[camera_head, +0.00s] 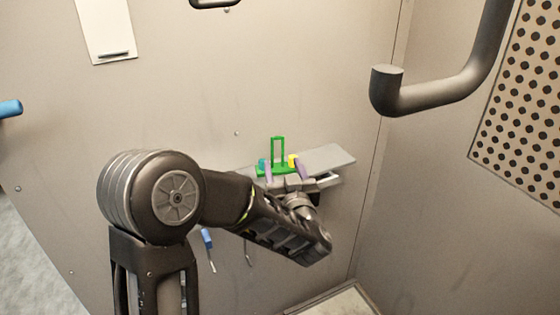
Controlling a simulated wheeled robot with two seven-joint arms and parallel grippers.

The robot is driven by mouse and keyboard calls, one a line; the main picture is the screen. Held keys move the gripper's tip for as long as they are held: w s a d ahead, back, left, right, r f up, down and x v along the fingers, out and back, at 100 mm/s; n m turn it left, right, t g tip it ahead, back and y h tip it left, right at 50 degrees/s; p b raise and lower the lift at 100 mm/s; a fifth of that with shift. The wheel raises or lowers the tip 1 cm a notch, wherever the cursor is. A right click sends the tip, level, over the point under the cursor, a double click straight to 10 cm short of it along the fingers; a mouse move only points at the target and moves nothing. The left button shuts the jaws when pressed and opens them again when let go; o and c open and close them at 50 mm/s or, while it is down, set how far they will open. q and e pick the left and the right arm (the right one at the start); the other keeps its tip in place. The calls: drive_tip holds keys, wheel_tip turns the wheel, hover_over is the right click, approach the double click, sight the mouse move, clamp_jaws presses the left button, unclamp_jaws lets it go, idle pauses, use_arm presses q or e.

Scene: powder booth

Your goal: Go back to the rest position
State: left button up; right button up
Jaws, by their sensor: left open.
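My left arm comes in from the lower left and bends toward the wall. My left gripper (286,174) is at the grey shelf (335,160), in front of a green frame-like holder (279,150), and looks open. A teal piece (262,163) and a yellow piece (293,159) show at the holder, with purple parts beside them. I cannot tell whether the gripper touches any of these. The gripper and wrist hide part of the shelf. My right gripper is not in view.
A blue-handled tool (207,238) hangs below the shelf, partly behind my arm. A thick dark bent pipe (440,92) juts in at the upper right, near a perforated panel (525,100). A white plate (106,28) is on the wall at upper left.

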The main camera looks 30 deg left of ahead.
use_arm(q)
drive_tip(key=shift+s+d, duration=0.2)
drive_tip(key=shift+s, duration=0.1)
